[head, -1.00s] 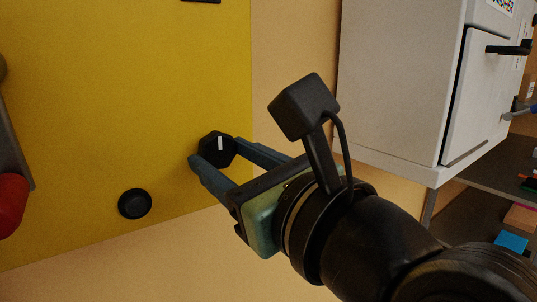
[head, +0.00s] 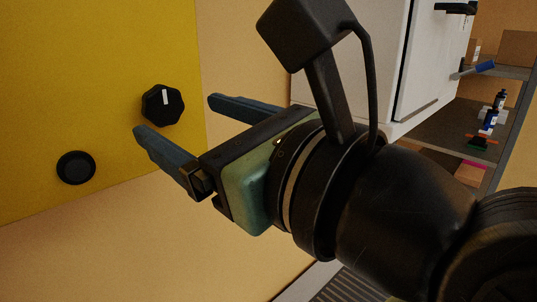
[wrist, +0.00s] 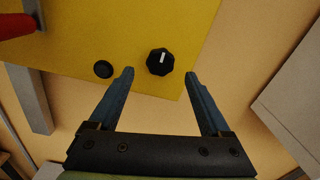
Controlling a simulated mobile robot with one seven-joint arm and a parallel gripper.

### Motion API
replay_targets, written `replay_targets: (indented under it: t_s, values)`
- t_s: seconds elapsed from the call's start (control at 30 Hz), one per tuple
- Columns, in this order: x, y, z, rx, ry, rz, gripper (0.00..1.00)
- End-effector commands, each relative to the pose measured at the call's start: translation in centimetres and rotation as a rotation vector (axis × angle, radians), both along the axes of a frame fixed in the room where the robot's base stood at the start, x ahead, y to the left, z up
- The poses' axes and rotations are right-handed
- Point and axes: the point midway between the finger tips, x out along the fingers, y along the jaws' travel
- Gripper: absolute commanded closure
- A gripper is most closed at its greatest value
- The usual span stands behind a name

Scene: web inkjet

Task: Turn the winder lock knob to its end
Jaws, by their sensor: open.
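The winder lock knob (head: 163,105) is a black faceted knob with a white mark on its face, on a yellow panel (head: 90,45).
A round black button (head: 76,168) sits on the panel left of and below the knob. A red handle (wrist: 15,26) on a grey bar shows at the wrist view's upper left. A white cabinet (head: 385,60) and shelves (head: 440,130) stand to the right.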

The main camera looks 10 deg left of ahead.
Motion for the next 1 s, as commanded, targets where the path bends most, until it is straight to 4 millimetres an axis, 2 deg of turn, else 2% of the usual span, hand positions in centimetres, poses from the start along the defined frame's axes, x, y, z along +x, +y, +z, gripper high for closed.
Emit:
replay_targets:
  t_s: [0.03,0.13,0.4,0.6,1.0]
  values:
    - [-0.8,-1.3,-0.4,0.0,-0.008,-0.008,0.18]
    - [-2.4,-3.2,-0.4,0.0,-0.009,-0.008,0.18]
    - [-4.4,-5.9,-0.2,-0.001,-0.001,-0.006,0.18]
    - [-5.2,-6.8,-0.1,0.0,-0.001,-0.003,0.18]
    - [-5.4,-6.9,0.0,0.0,0.0,0.0,0.18]
